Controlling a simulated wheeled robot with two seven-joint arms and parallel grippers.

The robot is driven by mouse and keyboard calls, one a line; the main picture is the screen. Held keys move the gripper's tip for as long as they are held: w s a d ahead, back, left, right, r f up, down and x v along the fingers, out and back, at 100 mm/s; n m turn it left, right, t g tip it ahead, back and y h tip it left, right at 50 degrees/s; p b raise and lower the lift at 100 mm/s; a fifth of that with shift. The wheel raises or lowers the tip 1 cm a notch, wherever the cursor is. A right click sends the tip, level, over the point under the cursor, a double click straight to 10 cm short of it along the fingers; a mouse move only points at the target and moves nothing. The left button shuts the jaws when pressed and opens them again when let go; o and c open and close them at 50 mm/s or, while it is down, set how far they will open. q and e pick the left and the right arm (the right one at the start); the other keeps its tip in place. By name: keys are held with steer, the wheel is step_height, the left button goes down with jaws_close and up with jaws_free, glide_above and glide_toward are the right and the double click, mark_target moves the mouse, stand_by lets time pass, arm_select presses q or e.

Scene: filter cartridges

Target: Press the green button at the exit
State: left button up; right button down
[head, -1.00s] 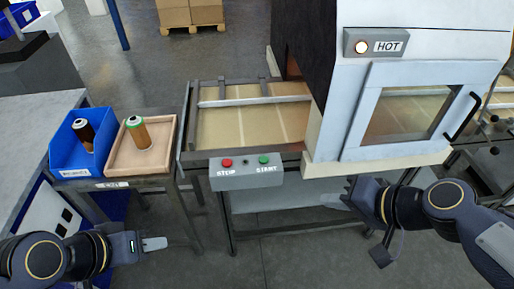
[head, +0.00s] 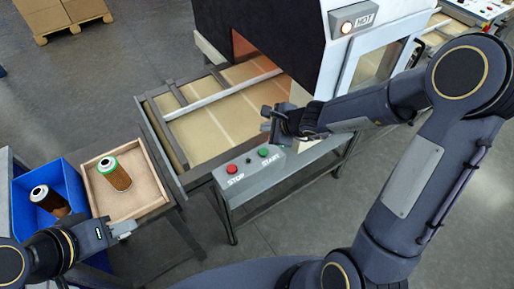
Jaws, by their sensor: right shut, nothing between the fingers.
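A green button (head: 263,152), labelled START, sits on a grey control box (head: 247,177) at the front of the conveyor, beside a red STOP button (head: 232,169). My right gripper (head: 266,119) is shut and empty. It appears just above and behind the green button in the head view, over the belt's edge; a gap shows between them. Another panel (head: 472,10) with small buttons stands at the far upper right, partly cut off.
The conveyor (head: 200,133) runs into a white and black oven with a lit HOT lamp (head: 346,27). A wooden tray (head: 150,170) holds a green-topped cartridge (head: 115,174). A blue bin (head: 64,168) holds a black-topped one (head: 45,198). Floor right of the control box is clear.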

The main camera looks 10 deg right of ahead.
steer(key=shift+d, duration=0.1)
steer(key=shift+f, duration=0.1)
steer(key=b, duration=0.8)
glide_above(266, 153)
step_height(266, 153, down, 8)
steer(key=shift+r, duration=0.1)
steer(key=shift+f, duration=0.4)
stand_by(1.2)
steer(key=shift+f+b, duration=0.4)
steer(key=shift+b, duration=0.35)
